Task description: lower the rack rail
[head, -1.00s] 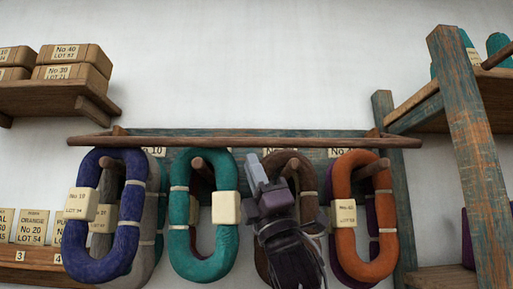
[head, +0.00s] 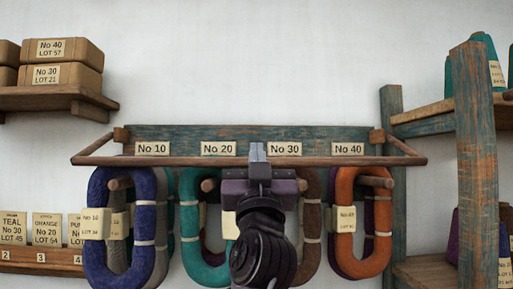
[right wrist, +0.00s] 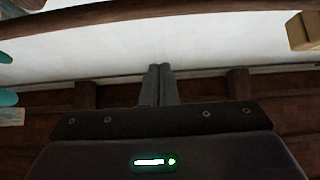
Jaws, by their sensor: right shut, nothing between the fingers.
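The rack rail (head: 330,161) is a long brown wooden bar on two short side arms. It stands out in front of a worn blue-green backboard (head: 320,132) on the white wall. The number labels No 10 to No 40 show just above it in the head view. My right gripper (head: 257,152) is shut and empty, pointing up. Its fingertips overlap the middle of the rail in the picture; I cannot tell whether they touch it. In the right wrist view the shut fingers (right wrist: 158,72) show against pale wall, below a brown wooden bar. My left gripper is not in view.
Below the rail, blue (head: 97,235), teal (head: 190,230), brown and orange (head: 345,235) hanks hang on pegs. A shelf with boxes (head: 60,75) is at the left. A worn wooden post (head: 475,150) and shelves stand at the right. The wall above the rack is clear.

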